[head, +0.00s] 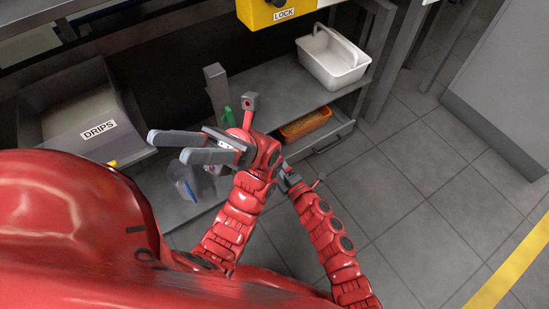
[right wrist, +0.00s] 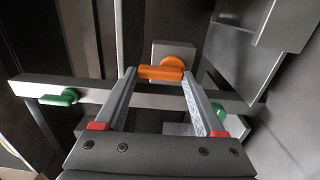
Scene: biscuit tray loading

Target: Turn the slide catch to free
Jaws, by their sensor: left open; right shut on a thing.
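An orange handle (right wrist: 161,73), apparently the slide catch, sits on a pale grey block (right wrist: 174,50) in the right wrist view. It lies crosswise in that view. My right gripper (right wrist: 160,74) is shut on it, one finger at each end. In the head view the fingers of my right gripper are hidden; the arm ends behind the left one. My left gripper (head: 168,146) is open and empty, pointing left in front of the lower shelf.
Two green handles (right wrist: 60,97) flank the catch on a grey bar (right wrist: 100,90). A DRIPS bin (head: 88,140) stands left, a white basket (head: 333,62) on the shelf (head: 275,90), an orange tray (head: 306,123) below. A yellow LOCK box (head: 270,10) is above. Floor at right is clear.

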